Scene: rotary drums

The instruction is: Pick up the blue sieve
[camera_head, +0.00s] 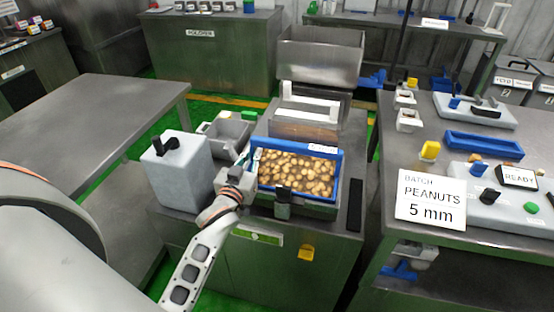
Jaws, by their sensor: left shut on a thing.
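The blue sieve (338,177) is a rectangular blue frame set in the top of the green-grey machine in the middle. Peanuts (298,172) fill it, and a small white label sits on its far rim. My left gripper (248,168) is at the sieve's left side, shut on its left edge. The fingers hide part of that edge. The sieve looks level and seated in the machine; I cannot tell any gap beneath it. My right gripper is not in view.
A grey box (178,172) with a black knob stands left of my gripper. A dark clamp (283,203) sits at the sieve's front. An upright metal lid (318,62) stands behind. The right table (400,160) holds a blue tray (483,146) and a peanuts sign (431,200).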

